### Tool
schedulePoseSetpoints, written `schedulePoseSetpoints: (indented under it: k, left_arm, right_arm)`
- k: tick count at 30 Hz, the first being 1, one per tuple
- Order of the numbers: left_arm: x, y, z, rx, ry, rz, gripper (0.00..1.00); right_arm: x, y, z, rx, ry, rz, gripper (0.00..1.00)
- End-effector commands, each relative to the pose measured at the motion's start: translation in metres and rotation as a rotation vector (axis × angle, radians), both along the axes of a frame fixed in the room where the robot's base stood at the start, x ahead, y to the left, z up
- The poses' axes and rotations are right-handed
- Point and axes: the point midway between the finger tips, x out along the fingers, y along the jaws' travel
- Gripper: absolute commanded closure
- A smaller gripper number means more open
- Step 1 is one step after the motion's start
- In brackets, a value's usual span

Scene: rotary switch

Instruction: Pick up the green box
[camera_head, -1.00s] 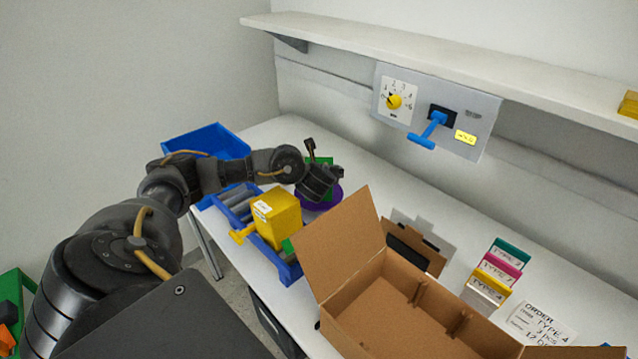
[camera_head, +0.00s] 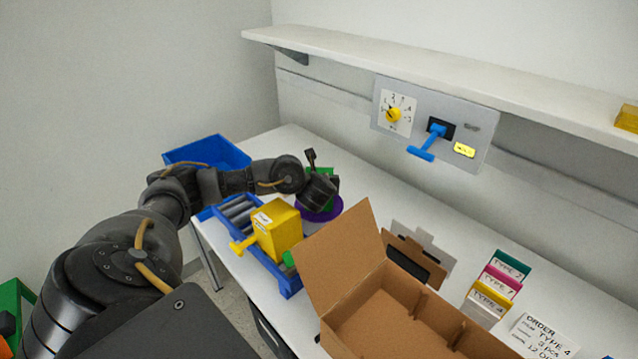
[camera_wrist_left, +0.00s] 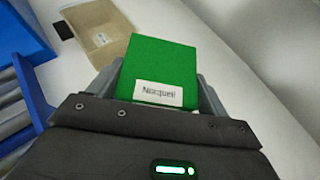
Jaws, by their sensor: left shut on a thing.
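The green box (camera_wrist_left: 160,58), with a white label on its near edge, sits between the two fingers of my left gripper (camera_wrist_left: 158,75) in the left wrist view. The gripper is shut on it. In the head view only a little green of the box (camera_head: 327,172) shows behind the dark left gripper (camera_head: 320,183), above a purple round thing (camera_head: 318,213) on the white table. I cannot tell whether the box touches what is below it. My right gripper is not in view.
A yellow box (camera_head: 277,230) stands on a blue roller rack (camera_head: 288,283) nearby. A blue bin (camera_head: 212,148) is behind my arm. An open cardboard box (camera_head: 345,262) stands at the front. A switch panel (camera_head: 482,122) is on the wall below a white shelf (camera_head: 440,68).

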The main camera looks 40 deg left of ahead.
Motion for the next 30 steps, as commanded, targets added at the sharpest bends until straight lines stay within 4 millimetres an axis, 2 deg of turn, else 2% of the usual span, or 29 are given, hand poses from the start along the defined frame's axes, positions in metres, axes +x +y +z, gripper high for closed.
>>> schedulePoseSetpoints:
  k: [9,13,18,30]
  left_arm:
    - [0.000,-0.001,0.065,-0.003,-0.004,0.000,0.74]
    - [0.001,-0.001,0.084,-0.002,-0.003,0.000,0.74]
    - [0.000,0.000,0.095,0.000,-0.003,0.001,0.74]
    - [0.000,0.001,0.096,0.001,-0.003,0.001,0.74]
  right_arm:
    - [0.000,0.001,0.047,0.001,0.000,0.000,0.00]
    - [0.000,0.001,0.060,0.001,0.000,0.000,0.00]
    - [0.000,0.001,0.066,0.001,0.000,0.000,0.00]
    - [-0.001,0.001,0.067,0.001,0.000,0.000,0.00]
